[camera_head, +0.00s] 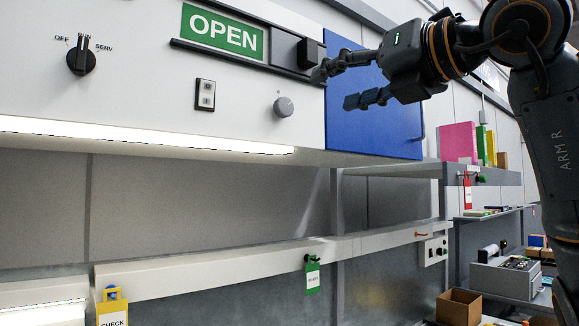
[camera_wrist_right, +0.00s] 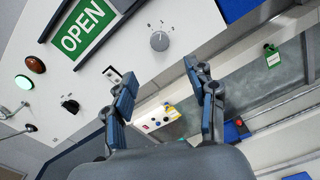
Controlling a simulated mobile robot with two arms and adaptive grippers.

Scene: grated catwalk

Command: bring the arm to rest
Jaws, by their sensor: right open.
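My right gripper (camera_head: 336,87) comes in from the upper right. Its two fingers are spread apart with nothing between them. The upper fingertip is close to the black block (camera_head: 308,52) at the right end of the OPEN sign's rail; I cannot tell whether they touch. In the right wrist view the gripper (camera_wrist_right: 150,75) also shows open and empty, its fingers facing the white panel (camera_wrist_right: 140,20). The green OPEN sign (camera_head: 222,31) also shows in the wrist view (camera_wrist_right: 84,28). My left gripper is in neither view.
The panel carries a grey knob (camera_head: 284,106), a rocker switch (camera_head: 205,95) and a black selector (camera_head: 81,55). A blue panel (camera_head: 365,125) is behind the gripper. A shelf holds a pink box (camera_head: 458,142). A cardboard box (camera_head: 459,307) is lower right.

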